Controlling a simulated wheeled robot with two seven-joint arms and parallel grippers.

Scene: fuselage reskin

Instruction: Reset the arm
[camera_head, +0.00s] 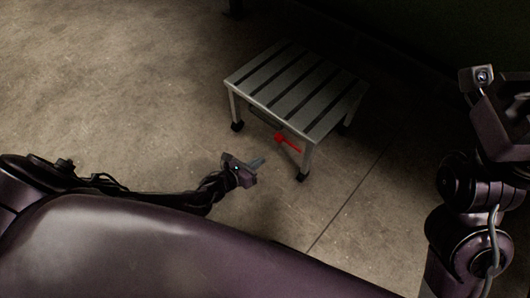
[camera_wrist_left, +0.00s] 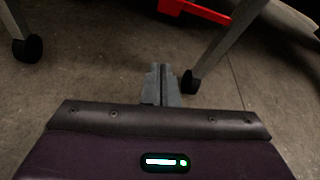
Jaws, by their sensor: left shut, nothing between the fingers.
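My left gripper (camera_head: 257,163) is low over the floor, in front of a small slatted metal step stool. Its fingers are together and hold nothing. In the left wrist view the closed fingers (camera_wrist_left: 161,86) point toward the stool's legs, with floor showing around them. My right arm stands at the right edge of the head view, and its gripper's fingertips cannot be made out there.
The slatted stool (camera_head: 298,87) stands on black feet in the middle of the head view. A red part (camera_head: 287,142) is at its near side, and it also shows in the left wrist view (camera_wrist_left: 196,10). The concrete floor (camera_head: 110,90) is clear to the left.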

